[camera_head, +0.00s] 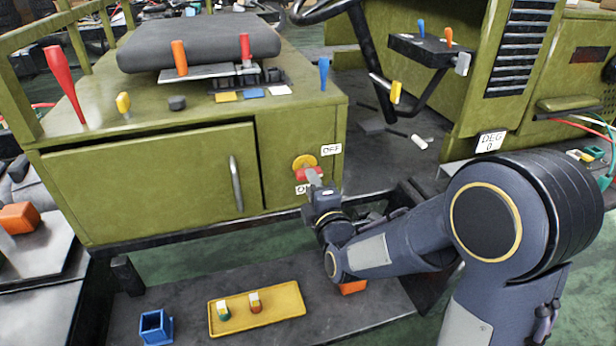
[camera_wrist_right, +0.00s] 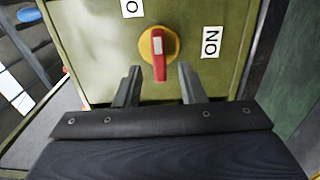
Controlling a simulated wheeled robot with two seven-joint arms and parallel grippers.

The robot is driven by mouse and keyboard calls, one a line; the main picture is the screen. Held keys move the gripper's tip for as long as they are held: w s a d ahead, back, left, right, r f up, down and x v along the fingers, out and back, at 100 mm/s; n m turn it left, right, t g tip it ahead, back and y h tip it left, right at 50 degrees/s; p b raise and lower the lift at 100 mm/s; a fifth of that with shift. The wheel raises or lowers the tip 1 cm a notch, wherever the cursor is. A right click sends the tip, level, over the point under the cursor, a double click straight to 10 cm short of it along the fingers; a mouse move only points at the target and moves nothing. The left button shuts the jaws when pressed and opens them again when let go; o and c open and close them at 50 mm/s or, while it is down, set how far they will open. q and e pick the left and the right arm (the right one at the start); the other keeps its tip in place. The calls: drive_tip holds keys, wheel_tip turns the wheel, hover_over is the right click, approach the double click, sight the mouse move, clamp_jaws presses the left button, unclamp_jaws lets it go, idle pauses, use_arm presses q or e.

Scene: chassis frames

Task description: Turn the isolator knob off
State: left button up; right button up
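The isolator knob is a red handle (camera_head: 301,173) on a yellow round plate (camera_head: 305,160), on the front of the green cabinet. An OFF label (camera_head: 331,149) is above right of it and an ON label (camera_head: 303,189), partly hidden by my gripper, is below. My right gripper (camera_head: 313,178) is right at the knob. In the right wrist view its open fingers (camera_wrist_right: 158,72) stand on either side of the red handle's near end (camera_wrist_right: 158,55), with a gap on both sides. The ON label (camera_wrist_right: 211,42) is to the right there. My left gripper is not in view.
Several coloured levers stand on the cabinet top, with a blue one (camera_head: 323,74) above the knob. A cabinet door handle (camera_head: 236,183) juts out left of it. Below are a yellow tray (camera_head: 280,302) and a blue box (camera_head: 155,327). A steering wheel is behind.

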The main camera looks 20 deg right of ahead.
drive_tip(key=s, duration=0.3)
idle(0.4)
